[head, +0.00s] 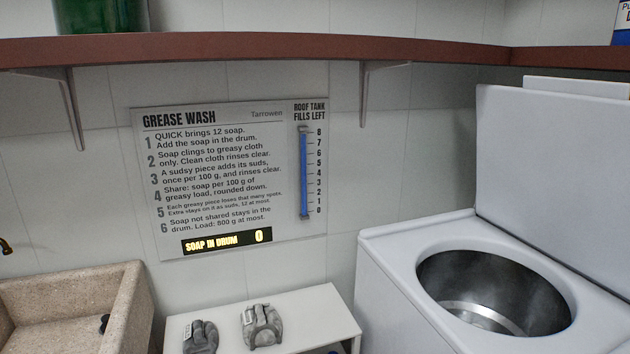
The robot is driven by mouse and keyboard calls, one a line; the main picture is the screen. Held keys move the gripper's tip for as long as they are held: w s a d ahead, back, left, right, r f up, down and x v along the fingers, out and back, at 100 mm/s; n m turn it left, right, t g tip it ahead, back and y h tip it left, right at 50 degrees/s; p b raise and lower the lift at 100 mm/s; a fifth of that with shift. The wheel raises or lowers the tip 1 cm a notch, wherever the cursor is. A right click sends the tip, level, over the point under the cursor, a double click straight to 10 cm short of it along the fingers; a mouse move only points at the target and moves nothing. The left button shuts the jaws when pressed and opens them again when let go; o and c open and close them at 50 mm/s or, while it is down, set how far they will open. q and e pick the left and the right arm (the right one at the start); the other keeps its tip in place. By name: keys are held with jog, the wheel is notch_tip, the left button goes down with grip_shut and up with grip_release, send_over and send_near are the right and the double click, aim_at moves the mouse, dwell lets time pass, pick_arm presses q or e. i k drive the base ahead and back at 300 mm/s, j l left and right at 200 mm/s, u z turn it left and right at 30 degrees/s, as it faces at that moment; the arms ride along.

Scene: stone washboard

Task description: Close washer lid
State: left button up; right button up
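The white top-loading washer (400,290) stands at the right. Its lid (550,165) is up, standing nearly upright at the back right of the washer top. The round opening shows the metal drum (490,300) inside, with no cloth visible in the part that shows. Neither of my grippers is in the head view, so their state and distance from the lid are hidden.
A white bench (310,310) with two grey folded items (262,326) stands left of the washer. A stone basin (75,310) is at the far left. A reddish shelf (270,47) runs above. A wall sign (225,180) reads "Soap in drum 0".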

aim_at(553, 154)
jog(key=z, duration=1.25)
